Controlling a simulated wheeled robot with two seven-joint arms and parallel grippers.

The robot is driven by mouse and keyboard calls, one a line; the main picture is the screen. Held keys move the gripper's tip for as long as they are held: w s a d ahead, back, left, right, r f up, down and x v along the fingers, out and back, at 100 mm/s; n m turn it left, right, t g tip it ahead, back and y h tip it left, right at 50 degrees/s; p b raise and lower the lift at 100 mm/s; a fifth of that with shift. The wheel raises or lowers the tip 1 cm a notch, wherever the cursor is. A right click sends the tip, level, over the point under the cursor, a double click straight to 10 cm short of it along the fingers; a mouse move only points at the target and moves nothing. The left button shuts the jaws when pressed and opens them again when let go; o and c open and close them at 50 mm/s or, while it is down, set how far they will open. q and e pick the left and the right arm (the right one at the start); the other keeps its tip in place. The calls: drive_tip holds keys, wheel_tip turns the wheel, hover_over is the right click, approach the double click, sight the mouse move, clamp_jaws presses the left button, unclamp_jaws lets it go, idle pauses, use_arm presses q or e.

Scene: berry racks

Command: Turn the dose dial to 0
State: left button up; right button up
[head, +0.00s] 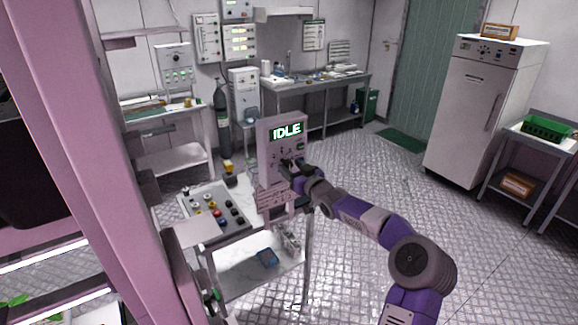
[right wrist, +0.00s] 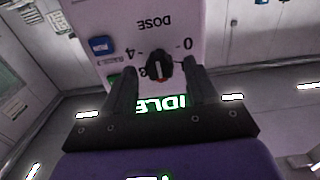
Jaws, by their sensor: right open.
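The dose dial (right wrist: 159,69) is a round black knob with a white mark and a bit of red, on the pale panel (right wrist: 185,20), which appears upside down in the right wrist view. "DOSE", "0", "4" and part of an "8" are printed around it; I cannot tell exactly where the mark points. My right gripper (right wrist: 161,75) is open, its fingers on either side of the dial with visible gaps. In the head view, my right gripper (head: 289,168) is at the panel front (head: 268,150) and hides the dial. My left gripper is not in view.
A lit IDLE display (head: 286,131) is on the panel, and a blue button (right wrist: 99,45) sits beside the dial. A button console (head: 217,209) stands left of the panel. A pink post (head: 110,160) is close on the left.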

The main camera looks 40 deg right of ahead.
drive_tip(key=shift+w+d, duration=0.1)
drive_tip(key=shift+w, duration=0.85)
drive_tip(key=c, duration=1)
drive_tip(key=shift+c, duration=0.3)
